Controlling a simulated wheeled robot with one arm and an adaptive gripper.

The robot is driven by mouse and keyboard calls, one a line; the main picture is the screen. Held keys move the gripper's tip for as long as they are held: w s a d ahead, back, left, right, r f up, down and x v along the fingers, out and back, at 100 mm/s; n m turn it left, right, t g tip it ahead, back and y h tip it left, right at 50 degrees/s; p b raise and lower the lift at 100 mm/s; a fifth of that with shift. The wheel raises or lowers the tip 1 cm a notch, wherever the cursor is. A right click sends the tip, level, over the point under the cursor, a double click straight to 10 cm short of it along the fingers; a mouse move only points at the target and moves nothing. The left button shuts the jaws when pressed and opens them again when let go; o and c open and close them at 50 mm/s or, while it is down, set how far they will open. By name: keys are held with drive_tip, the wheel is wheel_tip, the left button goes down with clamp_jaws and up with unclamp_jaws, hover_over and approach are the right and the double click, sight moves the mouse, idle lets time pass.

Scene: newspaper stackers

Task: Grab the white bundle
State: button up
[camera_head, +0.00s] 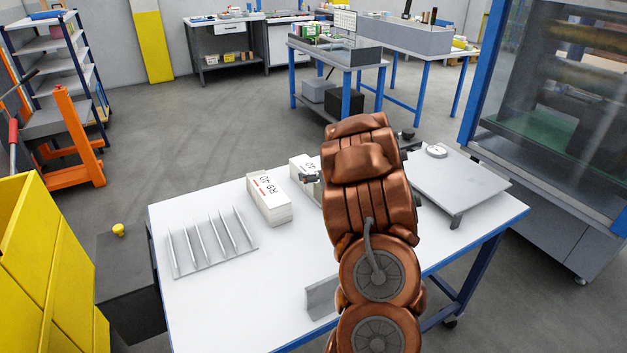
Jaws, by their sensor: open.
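A white bundle (269,203) of stacked sheets, with black and red print on its top, lies on the white table (215,305). A second white bundle (300,163) with similar print stands just right of and behind it, partly hidden by my copper arm. My gripper (311,178) is mostly hidden behind my arm; a small dark part of it shows at the arm's left edge, over or beside the second bundle. It is open. I cannot tell whether it touches that bundle or whether the bundle is between its fingers.
A metal rack with upright fins (212,246) stands at the table's left. A grey angled bracket (321,298) sits near the front edge. A yellow bin (45,270) is at far left.

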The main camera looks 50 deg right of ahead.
drive_tip(key=shift+c, duration=0.4)
drive_tip(key=c, duration=1.8)
